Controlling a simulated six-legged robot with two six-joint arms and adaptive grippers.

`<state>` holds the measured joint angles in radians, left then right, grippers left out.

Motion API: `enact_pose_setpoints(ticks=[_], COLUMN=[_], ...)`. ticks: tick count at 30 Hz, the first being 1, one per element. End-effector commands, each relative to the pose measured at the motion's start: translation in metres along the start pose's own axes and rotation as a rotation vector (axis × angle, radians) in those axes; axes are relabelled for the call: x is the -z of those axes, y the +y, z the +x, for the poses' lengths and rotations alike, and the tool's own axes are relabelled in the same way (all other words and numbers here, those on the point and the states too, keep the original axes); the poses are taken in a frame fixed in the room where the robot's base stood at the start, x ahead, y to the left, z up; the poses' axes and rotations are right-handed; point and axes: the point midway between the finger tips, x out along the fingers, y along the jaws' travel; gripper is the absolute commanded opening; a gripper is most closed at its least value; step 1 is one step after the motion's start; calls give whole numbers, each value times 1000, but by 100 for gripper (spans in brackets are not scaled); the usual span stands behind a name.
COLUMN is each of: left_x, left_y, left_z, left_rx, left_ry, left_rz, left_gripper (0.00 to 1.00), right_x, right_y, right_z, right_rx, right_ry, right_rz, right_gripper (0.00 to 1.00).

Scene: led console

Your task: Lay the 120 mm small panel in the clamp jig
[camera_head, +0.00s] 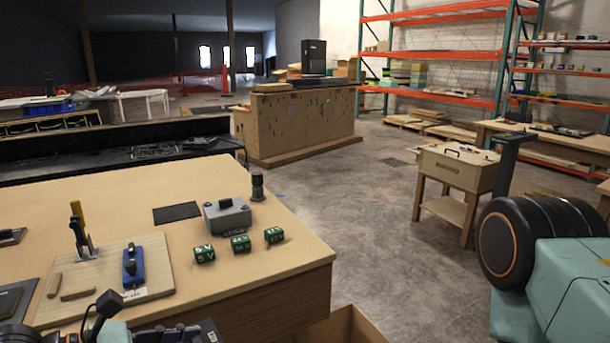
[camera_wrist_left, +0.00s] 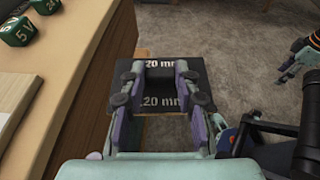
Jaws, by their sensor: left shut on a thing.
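The small black panel (camera_wrist_left: 190,72), with white "20 mm" lettering readable twice, is held in my left gripper (camera_wrist_left: 160,72). The fingers are shut on it, and it is beyond the table's edge, above the floor, in the left wrist view. The clamp jig looks to be the light wooden board (camera_head: 106,262) at the left of the table, with an upright yellow-handled clamp (camera_head: 80,228), a blue block (camera_head: 133,266) and wooden strips. In the left wrist view, what seems to be my right gripper (camera_wrist_left: 291,70) shows at the right edge; its fingers are unclear.
Green labelled blocks (camera_head: 240,244), a grey box (camera_head: 228,214), a black cylinder (camera_head: 257,187) and a flat black pad (camera_head: 177,212) are on the table (camera_head: 290,262) right of the board. An open cardboard box (camera_head: 350,328) stands below the table's edge.

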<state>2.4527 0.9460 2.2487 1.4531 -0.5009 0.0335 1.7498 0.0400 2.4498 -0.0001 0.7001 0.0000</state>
Motion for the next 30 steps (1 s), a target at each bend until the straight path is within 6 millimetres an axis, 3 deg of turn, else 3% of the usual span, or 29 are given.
enact_pose_setpoints(ticks=[1, 3, 9, 15, 23, 30], left_x=[16, 28, 45, 46, 46, 45], left_y=[-8, -14, -16, -16, -15, -16], left_z=[5, 7, 10, 10, 10, 11], left_rx=[1, -4, -14, -15, -15, -18], left_ry=[0, 0, 2, 1, 1, 1], left_rz=[-7, -5, -3, -2, -2, -4], left_gripper=[0, 0, 0, 0, 0, 0], right_x=[0, 0, 0, 0, 0, 0], right_y=[0, 0, 0, 0, 0, 0], right_z=[12, 19, 28, 28, 27, 27], right_rx=[0, 0, 0, 0, 0, 0], right_ry=[0, 0, 0, 0, 0, 0], right_rz=[0, 0, 0, 0, 0, 0], right_gripper=[60, 60, 60, 60, 38, 38])
